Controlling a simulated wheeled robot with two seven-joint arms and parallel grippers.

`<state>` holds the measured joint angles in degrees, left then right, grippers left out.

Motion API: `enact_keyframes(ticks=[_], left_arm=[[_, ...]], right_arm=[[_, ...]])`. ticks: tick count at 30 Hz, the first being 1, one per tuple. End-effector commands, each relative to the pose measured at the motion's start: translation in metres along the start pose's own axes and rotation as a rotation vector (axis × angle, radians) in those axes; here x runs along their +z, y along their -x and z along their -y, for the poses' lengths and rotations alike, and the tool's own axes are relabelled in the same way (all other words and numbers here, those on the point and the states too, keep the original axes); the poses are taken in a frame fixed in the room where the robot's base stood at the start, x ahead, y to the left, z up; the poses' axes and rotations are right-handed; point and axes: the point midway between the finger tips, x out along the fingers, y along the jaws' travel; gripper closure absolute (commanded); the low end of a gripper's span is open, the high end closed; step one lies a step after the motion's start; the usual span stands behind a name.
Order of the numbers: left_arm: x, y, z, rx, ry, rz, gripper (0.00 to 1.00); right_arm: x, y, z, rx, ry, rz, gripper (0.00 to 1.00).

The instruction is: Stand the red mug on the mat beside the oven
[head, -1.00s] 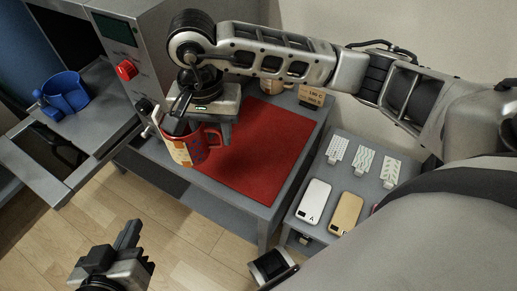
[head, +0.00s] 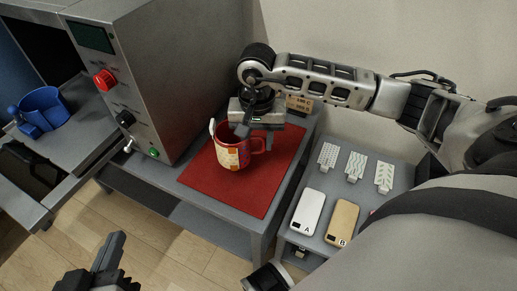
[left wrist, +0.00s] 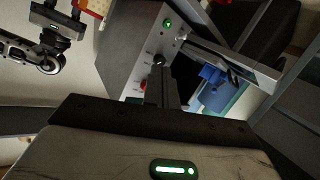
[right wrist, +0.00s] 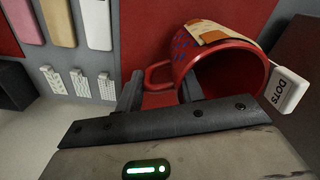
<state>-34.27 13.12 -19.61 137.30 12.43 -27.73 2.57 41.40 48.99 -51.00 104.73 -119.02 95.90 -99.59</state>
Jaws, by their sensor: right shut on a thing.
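The red mug (head: 232,158), with a patterned cream, orange and blue side, is upright over the red mat (head: 262,190) beside the oven (head: 165,75). I cannot tell whether its base touches the mat. My right gripper (head: 246,132) is shut on the mug at its handle side. In the right wrist view the handle (right wrist: 158,76) lies between the fingers, and the mug (right wrist: 228,65) opens toward the camera. A white tag reading DOTS (right wrist: 286,90) is at its rim. My left gripper (head: 112,252) is empty, its fingers together, low over the floor.
A blue mug (head: 45,108) stands on the oven's open door (head: 70,150) at the left. A side table (head: 335,165) holds white phone-like block A (head: 307,212), gold block B (head: 341,222) and patterned tags (head: 355,167). A small sign (head: 298,103) stands behind the mat.

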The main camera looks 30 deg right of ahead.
Motion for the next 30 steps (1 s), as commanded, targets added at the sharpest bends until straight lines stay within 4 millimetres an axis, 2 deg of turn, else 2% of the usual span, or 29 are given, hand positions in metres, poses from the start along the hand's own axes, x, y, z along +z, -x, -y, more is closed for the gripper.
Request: enact_keyframes(ticks=[3,6,11,18,19,21,30], left_arm=[[0.005,-0.002,0.000,0.011,0.020,-0.009,1.00],[-0.001,-0.002,-0.003,0.026,0.044,-0.035,1.00],[-0.011,-0.003,-0.005,0.035,0.055,-0.057,1.00],[-0.007,-0.004,-0.005,0.038,0.065,-0.058,1.00],[-0.008,-0.004,-0.005,0.039,0.068,-0.059,1.00],[-0.009,-0.004,-0.005,0.039,0.068,-0.059,1.00],[-0.011,-0.003,-0.006,0.038,0.066,-0.060,1.00]], right_arm=[[-0.002,-0.020,-0.003,-0.001,-0.001,0.003,1.00],[-0.002,-0.034,-0.003,0.000,-0.001,0.002,1.00],[-0.003,-0.034,-0.003,-0.001,0.000,-0.001,1.00],[-0.002,-0.039,-0.003,-0.001,0.000,-0.001,1.00],[-0.002,-0.039,-0.003,0.001,0.000,0.000,0.56],[-0.002,-0.038,-0.003,0.001,0.000,0.000,0.40],[-0.002,-0.036,-0.003,0.001,-0.001,0.001,0.40]])
